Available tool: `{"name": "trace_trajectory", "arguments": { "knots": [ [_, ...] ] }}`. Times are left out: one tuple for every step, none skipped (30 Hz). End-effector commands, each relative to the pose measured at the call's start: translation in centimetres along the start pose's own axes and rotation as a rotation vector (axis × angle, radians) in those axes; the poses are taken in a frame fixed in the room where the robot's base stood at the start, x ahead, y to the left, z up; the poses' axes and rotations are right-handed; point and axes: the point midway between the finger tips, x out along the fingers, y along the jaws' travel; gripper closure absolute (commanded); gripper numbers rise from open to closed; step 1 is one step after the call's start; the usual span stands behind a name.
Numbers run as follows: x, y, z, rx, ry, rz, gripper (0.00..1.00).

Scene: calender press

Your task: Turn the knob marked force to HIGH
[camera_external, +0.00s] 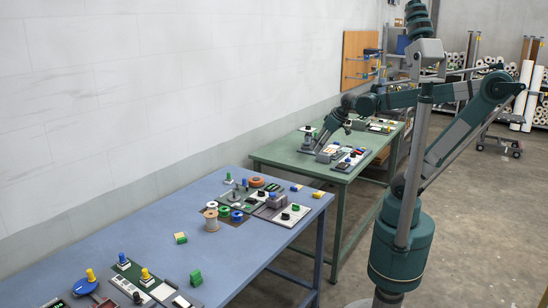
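My arm reaches from the right over the green table (342,169). Its end, my gripper (325,144), points down at the panels on that table. It is small and dark here, and I cannot tell whether its fingers are open or touching anything. A control panel (352,160) with small coloured and dark controls lies just right of my gripper. A dark upright control (308,138) stands on another panel to its left. No label is readable, so I cannot tell which control is the knob marked force or where it points.
A white wall (150,70) runs along the left. Rolls on racks (525,95) stand at the back right.

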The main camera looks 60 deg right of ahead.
Motion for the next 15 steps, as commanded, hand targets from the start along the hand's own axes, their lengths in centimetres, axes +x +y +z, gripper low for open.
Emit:
{"name": "trace_trajectory", "arguments": {
  "knots": [
    [-0.3, 0.6, -1.2, 0.001, -0.008, 0.004, 0.61],
    [-0.4, 0.9, -1.8, 0.001, -0.014, 0.006, 0.61],
    [-0.5, 1.3, -2.6, 0.000, -0.022, 0.009, 0.61],
    [-0.6, 1.6, -3.2, -0.001, -0.027, 0.011, 0.61],
    [-0.6, 1.9, -3.8, -0.002, -0.032, 0.013, 0.61],
    [-0.7, 2.3, -4.5, -0.003, -0.039, 0.015, 0.61],
    [-0.7, 2.6, -5.1, -0.003, -0.045, 0.017, 0.61],
    [-0.8, 3.0, -5.6, -0.003, -0.051, 0.019, 0.61],
    [-0.8, 3.5, -6.4, -0.005, -0.058, 0.021, 0.61],
    [-0.8, 3.8, -6.9, -0.006, -0.063, 0.023, 0.61],
    [-0.8, 4.1, -7.5, -0.006, -0.068, 0.024, 0.61],
    [-0.8, 4.6, -8.2, -0.006, -0.075, 0.026, 0.61],
    [-0.8, 5.0, -8.8, -0.007, -0.081, 0.028, 0.61],
    [-0.8, 5.3, -9.3, -0.007, -0.087, 0.029, 0.61],
    [-0.8, 5.8, -10.0, -0.008, -0.094, 0.031, 0.61]
  ]
}}
